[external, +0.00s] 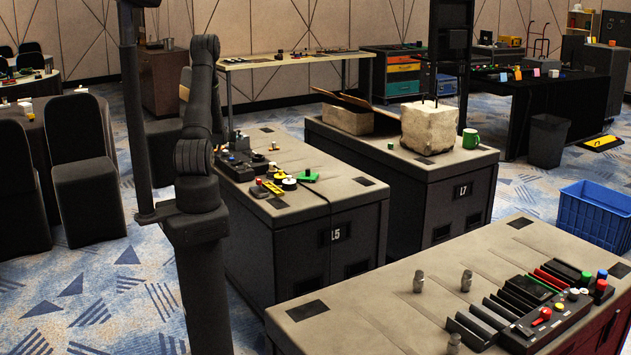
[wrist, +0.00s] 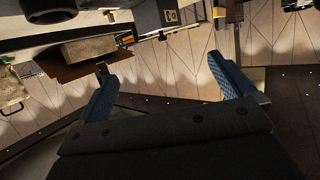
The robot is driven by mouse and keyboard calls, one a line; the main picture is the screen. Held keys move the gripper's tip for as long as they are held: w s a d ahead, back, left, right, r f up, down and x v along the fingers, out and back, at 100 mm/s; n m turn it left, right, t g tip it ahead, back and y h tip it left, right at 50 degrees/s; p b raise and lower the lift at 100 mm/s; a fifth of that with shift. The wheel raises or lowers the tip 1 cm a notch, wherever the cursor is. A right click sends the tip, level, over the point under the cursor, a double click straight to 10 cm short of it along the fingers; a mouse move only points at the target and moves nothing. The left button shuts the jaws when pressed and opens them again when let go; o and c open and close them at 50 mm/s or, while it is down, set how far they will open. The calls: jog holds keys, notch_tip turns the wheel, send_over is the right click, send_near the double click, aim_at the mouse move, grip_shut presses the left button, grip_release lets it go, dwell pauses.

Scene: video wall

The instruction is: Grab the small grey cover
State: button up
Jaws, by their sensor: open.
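My gripper (wrist: 160,72) shows in the wrist view with its two blue ridged fingers wide apart and nothing between them. I cannot make it out clearly in the external view. No small grey cover can be picked out for certain. Two small grey upright pieces, one on the left (external: 418,281) and one on the right (external: 466,280), stand on the near right bench (external: 365,310). Another grey piece (external: 454,343) is cut off at the bottom edge. My gripper is not at any of them.
Bench L5 (external: 280,250) stands right of my arm, with yellow, black and green parts on top. Bench L7 (external: 440,205) behind it holds a stone block (external: 428,128), an open box (external: 347,119) and a green mug (external: 471,138). Dark slotted trays (external: 490,312) crowd the near bench's right side.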

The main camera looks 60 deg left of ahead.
jog(key=w+a+f+n+g+h, duration=0.15)
jog(key=w+a+h, duration=0.25)
jog(key=w+a, duration=0.45)
jog(key=w+a+r+n+g+h, duration=0.2)
jog(key=w+r+n+g, duration=0.3)
jog(key=r+g, duration=0.15)
jog(key=x, duration=1.1)
jog(key=shift+s+a+r, duration=0.15)
jog(key=shift+s+a, duration=0.15)
jog(key=shift+a, duration=0.1)
jog(key=shift+x, duration=2.8)
jog(key=shift+w+a, duration=0.1)
jog(key=shift+w, duration=0.1)
jog(key=shift+c, duration=0.5)
jog(key=c, duration=1)
